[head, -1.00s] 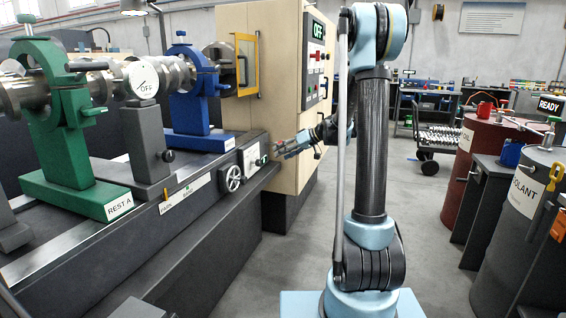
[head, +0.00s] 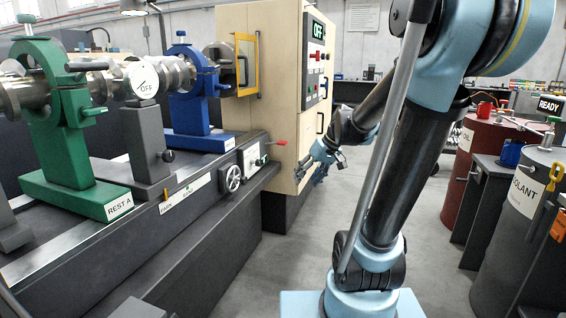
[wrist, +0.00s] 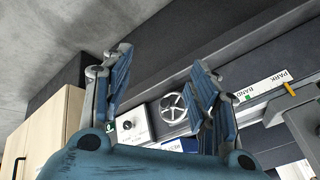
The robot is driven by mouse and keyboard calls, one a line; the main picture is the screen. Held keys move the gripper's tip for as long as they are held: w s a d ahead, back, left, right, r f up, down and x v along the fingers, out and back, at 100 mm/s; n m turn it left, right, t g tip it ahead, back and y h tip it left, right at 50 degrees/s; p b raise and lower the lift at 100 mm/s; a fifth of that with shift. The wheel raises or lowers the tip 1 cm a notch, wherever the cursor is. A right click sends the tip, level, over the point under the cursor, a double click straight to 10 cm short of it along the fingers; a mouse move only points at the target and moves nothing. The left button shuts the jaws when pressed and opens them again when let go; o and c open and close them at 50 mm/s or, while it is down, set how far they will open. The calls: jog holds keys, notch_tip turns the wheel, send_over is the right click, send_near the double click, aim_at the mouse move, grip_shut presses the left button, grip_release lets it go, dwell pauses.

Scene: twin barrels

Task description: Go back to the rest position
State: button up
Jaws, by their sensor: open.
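My gripper (head: 314,168) is in the aisle just right of the machine's bed end, in front of the wooden cabinet (head: 275,145) in the head view. In the wrist view my gripper (wrist: 160,90) shows two blue fingers spread apart with nothing between them. Beyond the fingers are the machine's handwheel (wrist: 173,108) and a small grey panel with a knob (wrist: 133,124). In the head view the handwheel (head: 229,178) and a red-tipped lever (head: 276,143) are on the bed front, apart from my gripper.
Green Rest A (head: 75,140) and a blue rest (head: 190,100) stand on the bed at left. A red barrel (head: 482,150) and a grey coolant barrel (head: 530,195) stand at right. The floor between (head: 290,245) is open.

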jog(key=s+d+f+m+h, duration=0.2)
jog(key=s+d+f, duration=0.2)
jog(key=s, duration=0.5)
jog(key=s+d+f+m+h, duration=0.2)
jog(key=s+d+f, duration=0.3)
jog(key=s, duration=0.5)
jog(key=shift+s+d+f+g+h, duration=0.2)
jog(key=shift+d+g+h, duration=0.1)
jog(key=shift+d+h, duration=0.35)
jog(key=shift+w, duration=0.1)
